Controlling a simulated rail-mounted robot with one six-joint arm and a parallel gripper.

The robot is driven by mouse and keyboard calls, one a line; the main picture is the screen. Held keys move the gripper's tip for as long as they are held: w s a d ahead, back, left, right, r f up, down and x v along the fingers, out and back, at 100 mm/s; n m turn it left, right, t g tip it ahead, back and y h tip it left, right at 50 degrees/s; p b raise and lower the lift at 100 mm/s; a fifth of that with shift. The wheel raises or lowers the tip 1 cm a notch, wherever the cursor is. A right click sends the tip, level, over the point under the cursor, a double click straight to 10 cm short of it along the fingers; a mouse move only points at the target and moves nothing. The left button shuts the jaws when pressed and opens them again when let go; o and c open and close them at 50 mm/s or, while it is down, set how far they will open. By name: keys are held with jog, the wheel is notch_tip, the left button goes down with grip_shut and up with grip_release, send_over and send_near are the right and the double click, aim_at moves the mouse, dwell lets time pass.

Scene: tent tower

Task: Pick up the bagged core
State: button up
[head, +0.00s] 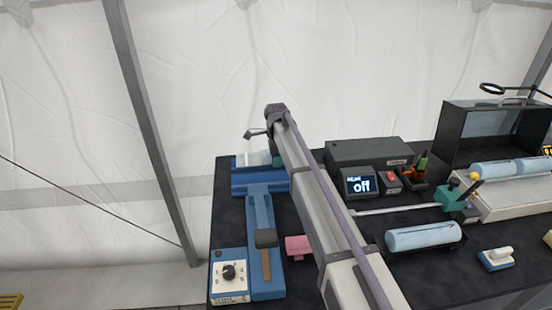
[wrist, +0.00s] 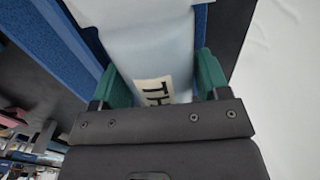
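The bagged core (wrist: 150,50) is pale blue-white and carries a cream label with dark letters, partly hidden by my gripper. It lies in the blue sealer-like device (head: 258,182) at the table's back left, where a pale bit of the core (head: 255,159) shows. My gripper (wrist: 163,78) has its green fingers on both sides of the core, very close to its sides. I cannot tell whether they press on it. In the head view my gripper is mostly hidden behind my arm.
Right of my arm stand a dark box (head: 370,152), a display reading "off" (head: 360,185) and another pale blue cylinder (head: 423,237). More cylinders (head: 500,168) lie on a pale tray near a black open case (head: 490,125). A pink block (head: 298,246) sits beside the blue device.

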grip_shut()
dwell(0.4)
